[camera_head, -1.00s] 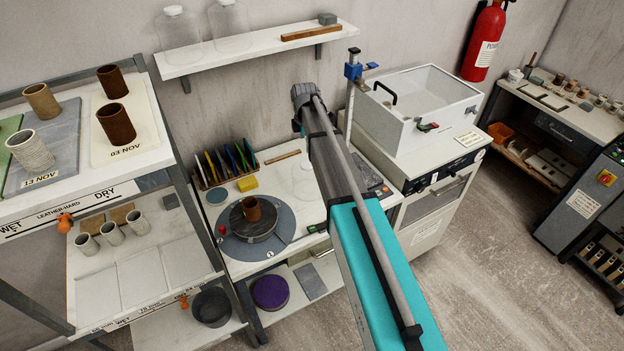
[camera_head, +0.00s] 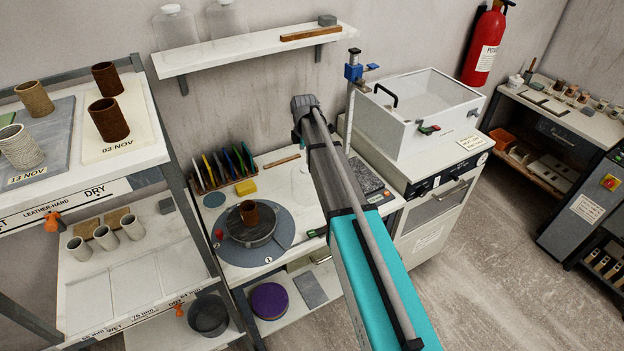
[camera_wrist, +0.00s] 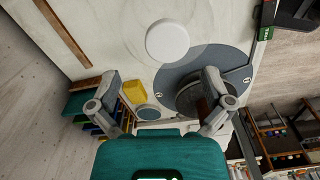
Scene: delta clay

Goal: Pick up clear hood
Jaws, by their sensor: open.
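The clear hood shows in the wrist view as a round white knob (camera_wrist: 167,40) with a faint transparent rim around it, on the pale bench. It is ahead of my open, empty gripper (camera_wrist: 158,103), slightly right of centre between the fingers and apart from them. In the head view my arm hides most of the hood; only a faint pale bit shows at the arm's left edge.
A white box (camera_head: 418,110) stands right. Two clear domed vessels (camera_head: 177,30) sit on the wall shelf (camera_head: 255,48).

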